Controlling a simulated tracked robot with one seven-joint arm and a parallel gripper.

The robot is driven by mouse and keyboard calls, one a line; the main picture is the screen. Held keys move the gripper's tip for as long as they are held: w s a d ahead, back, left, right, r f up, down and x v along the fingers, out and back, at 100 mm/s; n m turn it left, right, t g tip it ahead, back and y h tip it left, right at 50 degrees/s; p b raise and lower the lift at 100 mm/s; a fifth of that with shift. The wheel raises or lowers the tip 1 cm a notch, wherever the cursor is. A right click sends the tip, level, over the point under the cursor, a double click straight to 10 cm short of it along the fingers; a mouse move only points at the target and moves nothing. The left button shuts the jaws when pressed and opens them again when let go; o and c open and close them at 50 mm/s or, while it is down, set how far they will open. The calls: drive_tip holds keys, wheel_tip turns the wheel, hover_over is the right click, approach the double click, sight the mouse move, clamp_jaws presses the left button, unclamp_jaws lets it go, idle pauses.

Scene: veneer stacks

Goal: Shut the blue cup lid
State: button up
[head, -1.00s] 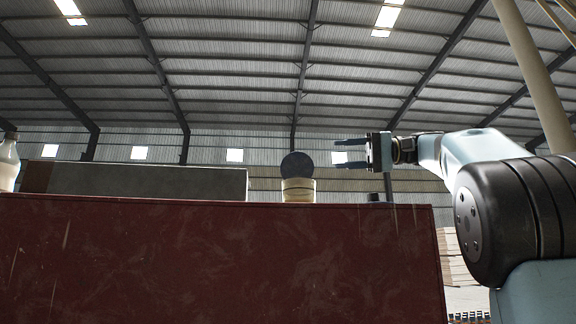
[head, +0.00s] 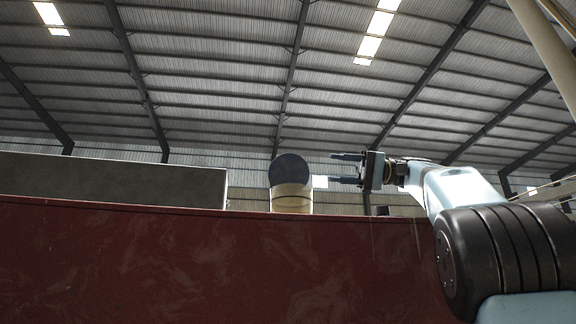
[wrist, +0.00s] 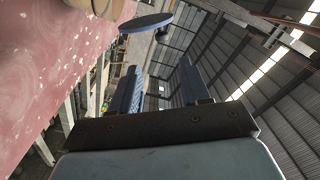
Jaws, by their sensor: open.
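The cup (head: 291,199) is pale cream with a dark band near its rim and stands at the far side of the red surface. Its round blue-grey lid (head: 289,169) is raised, standing up above the rim. My gripper (head: 346,169) is open and empty, to the right of the lid at about its height, with a gap between them. In the wrist view, the lid (wrist: 146,22) shows as a thin disc beyond the open fingers (wrist: 158,85), and part of the cup (wrist: 75,8) shows at the top left. The cup's base is hidden in the head view.
A long grey block (head: 110,180) lies left of the cup. The red table (head: 200,265) fills the foreground. A small dark object (head: 382,210) shows just below my gripper. The air around the lid is clear.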

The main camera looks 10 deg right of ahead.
sight(288, 164)
drive_tip(key=shift+s+a, duration=0.1)
drive_tip(key=shift+a, duration=0.7)
drive_tip(key=shift+a, duration=0.3)
drive_tip(key=a, duration=1.1)
drive_tip(key=shift+c, duration=0.3)
clamp_jaws()
